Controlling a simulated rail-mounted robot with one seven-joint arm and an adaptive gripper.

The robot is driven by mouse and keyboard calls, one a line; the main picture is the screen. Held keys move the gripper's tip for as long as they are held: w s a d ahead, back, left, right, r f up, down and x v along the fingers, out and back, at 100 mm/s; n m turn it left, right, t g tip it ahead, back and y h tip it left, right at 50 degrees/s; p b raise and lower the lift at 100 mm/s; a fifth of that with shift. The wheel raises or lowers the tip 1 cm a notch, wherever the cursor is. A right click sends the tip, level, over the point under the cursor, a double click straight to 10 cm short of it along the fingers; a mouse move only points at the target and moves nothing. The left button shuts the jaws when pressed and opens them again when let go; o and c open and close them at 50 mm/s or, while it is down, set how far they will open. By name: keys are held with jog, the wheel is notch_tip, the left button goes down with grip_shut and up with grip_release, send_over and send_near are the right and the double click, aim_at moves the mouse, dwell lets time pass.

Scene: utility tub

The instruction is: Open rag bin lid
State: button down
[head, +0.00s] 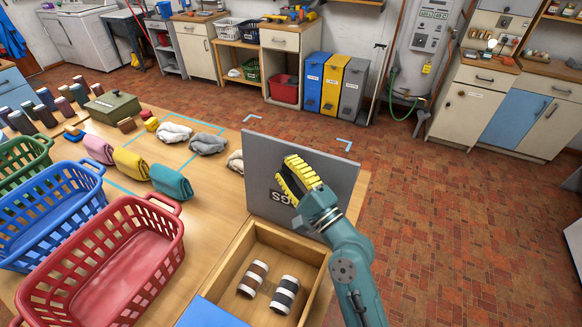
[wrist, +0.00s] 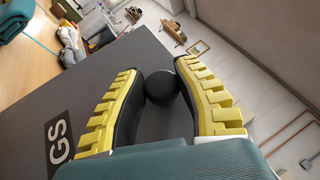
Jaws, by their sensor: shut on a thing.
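The rag bin is an open wooden box (head: 238,250) at the table's near right corner, with two striped rolls (head: 284,295) inside. Its grey lid (head: 268,148) stands raised, roughly upright, at the bin's far side. A partly covered label ending in "GS" shows on the lid (wrist: 95,95) in the wrist view. In the wrist view the fingers close around a dark round knob (wrist: 188,72). The fingers hide part of the knob and label.
Red (head: 108,262), blue (head: 45,215) and green (head: 22,160) baskets stand left of the bin. Rolled towels (head: 171,182) and crumpled cloths (head: 207,143) lie behind it. A blue panel (head: 215,314) borders the bin's near side.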

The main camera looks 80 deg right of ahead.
dwell(0.3)
jog(key=c, duration=0.8)
grip_release()
jog(key=shift+w, duration=0.1)
jog(key=shift+o, duration=0.2)
jog(key=v, duration=1.2)
jog(key=shift+r, duration=0.1)
